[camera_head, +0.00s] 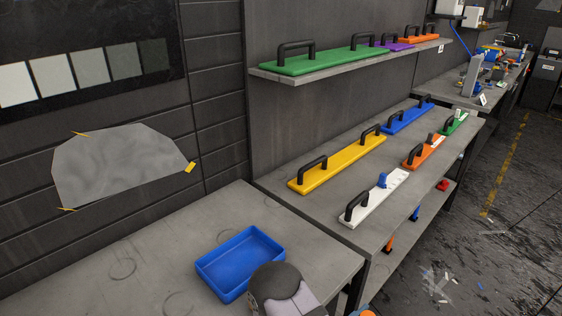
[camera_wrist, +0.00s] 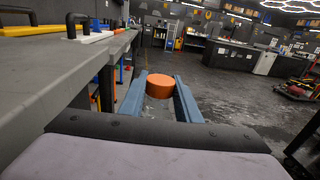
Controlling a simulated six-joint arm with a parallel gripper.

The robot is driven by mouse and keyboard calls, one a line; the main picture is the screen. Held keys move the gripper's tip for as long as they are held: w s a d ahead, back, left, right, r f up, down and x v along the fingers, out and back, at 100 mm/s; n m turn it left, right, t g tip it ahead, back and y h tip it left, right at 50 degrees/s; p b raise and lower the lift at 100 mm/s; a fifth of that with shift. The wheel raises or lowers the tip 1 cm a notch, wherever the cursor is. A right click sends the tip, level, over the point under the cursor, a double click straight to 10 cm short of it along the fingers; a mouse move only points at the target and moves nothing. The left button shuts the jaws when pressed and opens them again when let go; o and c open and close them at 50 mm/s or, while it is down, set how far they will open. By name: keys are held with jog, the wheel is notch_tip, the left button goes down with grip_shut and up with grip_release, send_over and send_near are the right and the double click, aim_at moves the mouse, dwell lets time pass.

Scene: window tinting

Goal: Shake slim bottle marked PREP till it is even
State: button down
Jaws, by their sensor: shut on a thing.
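In the wrist view, my gripper (camera_wrist: 159,99) has its two blue fingers on either side of an orange round-topped thing (camera_wrist: 160,86) and is shut on it. Only its flat orange top and a little of its side show, so it looks like the cap or top of a bottle. No PREP marking is readable, and its lower body and contents are hidden. The gripper is held out beyond the bench edge, over the floor side. In the head view the fingers are not clearly seen.
A blue tray (camera_head: 240,262), empty, sits on the near bench (camera_head: 130,270). Long handled bars, yellow (camera_head: 338,163), white (camera_head: 375,200) and others, lie on the bench behind. A green bar (camera_head: 323,61) lies on the wall shelf. The floor (camera_head: 450,240) at right has scattered scraps.

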jog(key=shift+r, duration=4.15)
notch_tip(320, 180, down, 8)
jog(key=shift+f, duration=0.1)
